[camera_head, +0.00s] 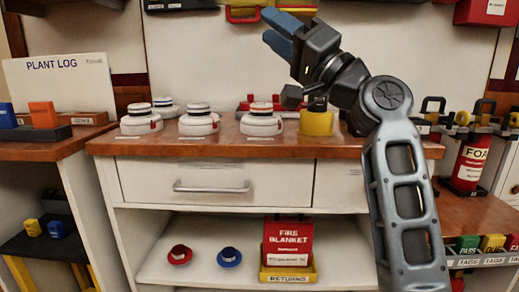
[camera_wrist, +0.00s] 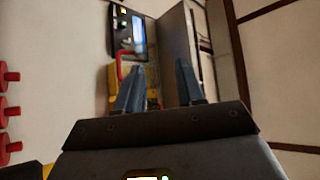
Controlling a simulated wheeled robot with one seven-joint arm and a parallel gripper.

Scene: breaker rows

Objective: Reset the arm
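My gripper (camera_head: 271,28) is raised above the worktop, in front of the pale back wall, with its blue fingers pointing to the upper left. My arm comes up from the lower right and bends over at the top. In the wrist view the two blue fingers of my gripper (camera_wrist: 160,84) stand apart with a gap between them. I see nothing held in the gap. A yellow thing, a red curved piece and a dark panel with a bright screen (camera_wrist: 131,33) show beyond the fingers.
White dome-shaped devices (camera_head: 199,121) and a yellow cylinder (camera_head: 316,122) stand on the wooden worktop (camera_head: 240,146) below my gripper. A red extinguisher (camera_head: 468,165) stands right of my arm. A fire blanket box (camera_head: 289,240) sits on the shelf below. A red and yellow case (camera_head: 243,15) hangs close to my fingers.

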